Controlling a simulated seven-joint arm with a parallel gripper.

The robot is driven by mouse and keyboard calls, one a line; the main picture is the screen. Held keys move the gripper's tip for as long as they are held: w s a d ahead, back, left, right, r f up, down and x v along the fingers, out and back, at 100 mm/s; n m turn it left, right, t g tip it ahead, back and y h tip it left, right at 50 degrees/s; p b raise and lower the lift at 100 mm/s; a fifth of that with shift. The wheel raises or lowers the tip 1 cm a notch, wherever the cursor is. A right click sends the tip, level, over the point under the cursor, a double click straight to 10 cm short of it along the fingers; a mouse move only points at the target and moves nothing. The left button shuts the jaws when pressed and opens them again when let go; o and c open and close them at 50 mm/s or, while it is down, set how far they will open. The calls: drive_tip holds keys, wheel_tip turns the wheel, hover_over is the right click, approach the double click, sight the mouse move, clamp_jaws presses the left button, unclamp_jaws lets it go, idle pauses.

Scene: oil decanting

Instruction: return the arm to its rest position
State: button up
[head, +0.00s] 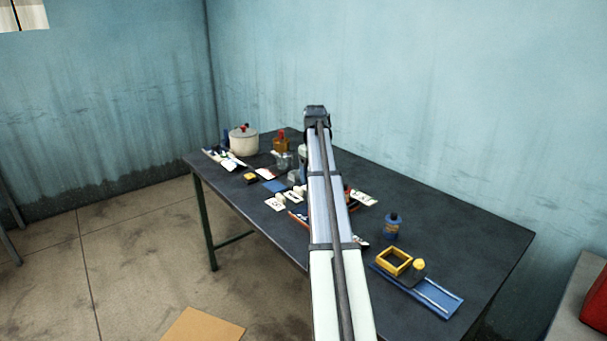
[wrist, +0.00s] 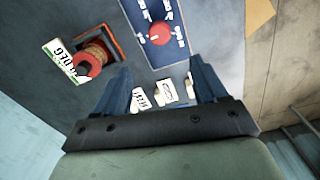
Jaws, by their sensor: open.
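My arm (head: 325,215) reaches out over the dark table in the head view, and its far end hides part of the table top. In the wrist view my gripper (wrist: 160,85) is open, with its two dark blue fingers apart and nothing held between them. Beyond the fingers are a red knob (wrist: 160,33) on a blue panel with white marks and a reddish round part (wrist: 90,60) by an orange-red frame. White labelled cards (wrist: 165,93) show between the fingers, partly hidden. The fingers' height above the table is hard to tell.
The dark table (head: 460,230) holds a cream pot (head: 243,140), an amber bottle (head: 281,142), a blue bottle (head: 392,226), a yellow square frame (head: 394,262) and a blue railed tray (head: 438,297). A red object (head: 595,300) stands at the right edge. The table's right rear is clear.

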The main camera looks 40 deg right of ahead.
drive_tip(key=w+a+f+n, duration=0.1)
drive_tip(key=w+a+f, duration=0.2)
drive_tip(key=a+f, duration=0.45)
drive_tip(key=w+a+f+n+y, duration=0.1)
drive_tip(key=w+a+f, duration=0.25)
drive_tip(key=a, duration=0.65)
drive_tip(key=w+a+f+n, duration=0.1)
drive_tip(key=w+a+f, duration=0.2)
drive_tip(key=a+f, duration=0.5)
drive_tip(key=s+a+f+g, duration=0.2)
drive_tip(key=s+a+f, duration=0.25)
drive_tip(key=f, duration=0.55)
drive_tip(key=s+a+f+g, duration=0.1)
drive_tip(key=s+a+f, duration=0.5)
drive_tip(key=s+f, duration=0.55)
drive_tip(key=s+a+f+g, duration=0.1)
drive_tip(key=s+a+f, duration=0.5)
drive_tip(key=s+f, duration=0.5)
drive_tip(key=s+a+f+g, duration=0.1)
drive_tip(key=s+a+f, duration=0.2)
drive_tip(key=s, duration=1)
drive_tip(key=s+a+f+m+g+h, duration=0.1)
drive_tip(key=s+a+f, duration=0.2)
drive_tip(key=s, duration=1.1)
wheel_tip(320, 180, down, 3)
drive_tip(key=shift+f+g, duration=0.15)
drive_tip(key=shift+g, duration=0.25)
